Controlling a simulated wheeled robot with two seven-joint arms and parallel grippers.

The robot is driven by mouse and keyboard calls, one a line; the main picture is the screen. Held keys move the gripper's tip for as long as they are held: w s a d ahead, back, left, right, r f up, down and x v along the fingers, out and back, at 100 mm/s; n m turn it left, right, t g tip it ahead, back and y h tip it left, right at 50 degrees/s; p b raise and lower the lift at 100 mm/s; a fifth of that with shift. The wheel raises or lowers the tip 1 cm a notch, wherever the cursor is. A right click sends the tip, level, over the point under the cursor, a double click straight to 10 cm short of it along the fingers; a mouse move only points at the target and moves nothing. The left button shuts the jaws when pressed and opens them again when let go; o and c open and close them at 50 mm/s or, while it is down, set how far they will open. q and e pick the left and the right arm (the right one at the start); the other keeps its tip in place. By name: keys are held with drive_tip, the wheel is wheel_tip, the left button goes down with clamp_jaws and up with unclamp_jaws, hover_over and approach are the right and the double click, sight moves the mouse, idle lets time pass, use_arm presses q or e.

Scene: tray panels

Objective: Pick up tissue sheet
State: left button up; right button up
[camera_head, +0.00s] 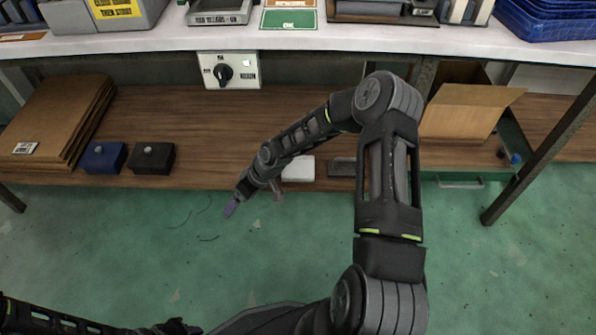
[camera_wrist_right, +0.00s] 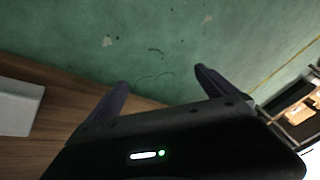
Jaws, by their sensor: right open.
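I cannot make out a tissue sheet for certain. A flat white item (camera_head: 299,169) lies on the lower wooden shelf, partly behind my right arm; I cannot tell what it is. A pale grey-white block (camera_wrist_right: 17,107) shows at the left of the right wrist view, perhaps the same item. My right gripper (camera_head: 230,207) points down over the green floor in front of the shelf edge. In the right wrist view its two purple fingers (camera_wrist_right: 160,76) are apart with nothing between them. My left arm enters at the bottom left; its gripper's jaws are unclear.
The lower shelf (camera_head: 220,120) holds cardboard sheets (camera_head: 62,115), a blue box (camera_head: 103,157), a black box (camera_head: 152,158) and an open carton (camera_head: 465,110). The white worktop (camera_head: 330,38) overhangs it. A table leg (camera_head: 540,150) stands at right. Thin dark strands and pale scraps mark the open floor.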

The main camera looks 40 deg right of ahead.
drive_tip(key=w+d+r+n+g+h, duration=0.1)
drive_tip(key=w+d+r+n, duration=0.1)
drive_tip(key=d, duration=0.5)
drive_tip(key=w+d+r+n+h, duration=0.2)
drive_tip(key=d, duration=0.5)
wheel_tip(320, 180, up, 3)
drive_tip(key=n+g+h, duration=0.2)
drive_tip(key=n, duration=0.1)
hover_over(303, 169)
drive_tip(key=shift+r, duration=0.15)
drive_tip(key=shift+f+b, duration=0.45)
drive_tip(key=shift+f, duration=0.9)
drive_tip(key=shift+w+f+b, duration=0.1)
drive_tip(key=shift+f+b, duration=1.2)
drive_tip(key=shift+f, duration=1.3)
drive_tip(key=shift+f, duration=0.1)
drive_tip(key=shift+c, duration=0.2)
